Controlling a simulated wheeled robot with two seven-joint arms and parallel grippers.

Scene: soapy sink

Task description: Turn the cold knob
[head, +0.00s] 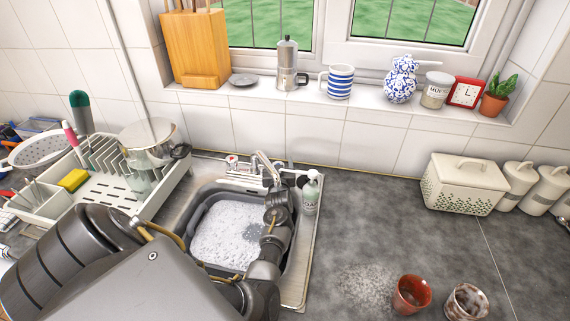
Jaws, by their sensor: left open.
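The chrome tap (262,162) stands at the back of the sink. A knob with a red mark (232,160) shows at its left end. The cold knob cannot be made out clearly; the right end of the tap lies close behind my left gripper. My left gripper (285,181) is open over the back right of the sink, its arm reaching across the front of the basin. I cannot tell whether its fingers touch the tap. My right gripper is out of view.
A soap bottle (311,196) stands close to the right of my left gripper. The grey basin (207,204) holds foamy water. A dish rack (110,192) stands left. A red cup (411,294) and a stained cup (466,301) stand front right.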

